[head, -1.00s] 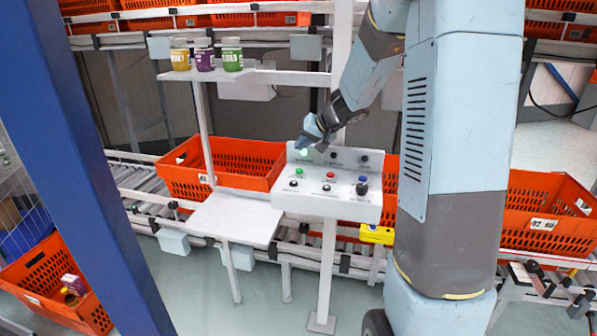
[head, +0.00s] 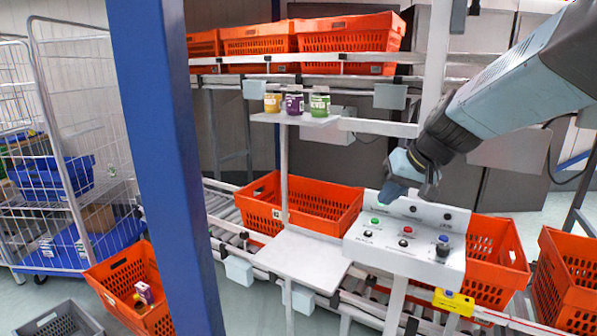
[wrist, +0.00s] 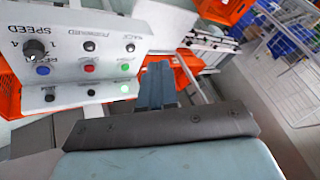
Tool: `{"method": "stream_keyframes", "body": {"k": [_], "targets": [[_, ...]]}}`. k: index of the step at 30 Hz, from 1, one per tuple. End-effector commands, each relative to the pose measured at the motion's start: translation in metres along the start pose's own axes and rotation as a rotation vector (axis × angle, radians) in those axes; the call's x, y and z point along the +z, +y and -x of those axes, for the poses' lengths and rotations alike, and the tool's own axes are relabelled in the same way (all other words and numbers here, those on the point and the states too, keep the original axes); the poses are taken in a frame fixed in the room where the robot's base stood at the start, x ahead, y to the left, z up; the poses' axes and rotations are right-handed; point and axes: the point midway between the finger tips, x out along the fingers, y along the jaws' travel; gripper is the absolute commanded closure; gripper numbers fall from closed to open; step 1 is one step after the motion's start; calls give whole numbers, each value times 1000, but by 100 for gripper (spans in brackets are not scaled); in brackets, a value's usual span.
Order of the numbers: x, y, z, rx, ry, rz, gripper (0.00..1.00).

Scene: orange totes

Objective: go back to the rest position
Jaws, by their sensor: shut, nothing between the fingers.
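My gripper (head: 400,188) hangs at the end of my arm, in front of and above the upper left part of the grey control panel (head: 372,252) in the head view. Its fingers are shut with nothing between them. The panel carries green, red and blue buttons, black knobs and switches. In the wrist view the closed fingers (wrist: 157,86) point away beside the panel (wrist: 112,28), close to its green button (wrist: 125,88). I cannot tell from these views how far apart the fingers and the panel are.
A shelf (head: 300,118) with three jars stands left of my arm. Orange totes (head: 325,205) sit on the conveyor behind the panel, and more sit on the upper rack. A blue post (head: 165,150) stands left. A white table (head: 305,258) is beside the panel. A yellow box (head: 453,302) hangs below.

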Motion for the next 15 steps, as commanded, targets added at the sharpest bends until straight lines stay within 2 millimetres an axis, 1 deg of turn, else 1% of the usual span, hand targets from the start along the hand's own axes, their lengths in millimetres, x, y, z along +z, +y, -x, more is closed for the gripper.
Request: {"method": "stream_keyframes", "body": {"k": [1,5,9,15], "targets": [[12,-3,11,20,-3,13,100],[43,-5,33,81,-16,32,100],[76,-2,55,156,-20,44,100],[114,7,81,263,-8,50,100]]}}
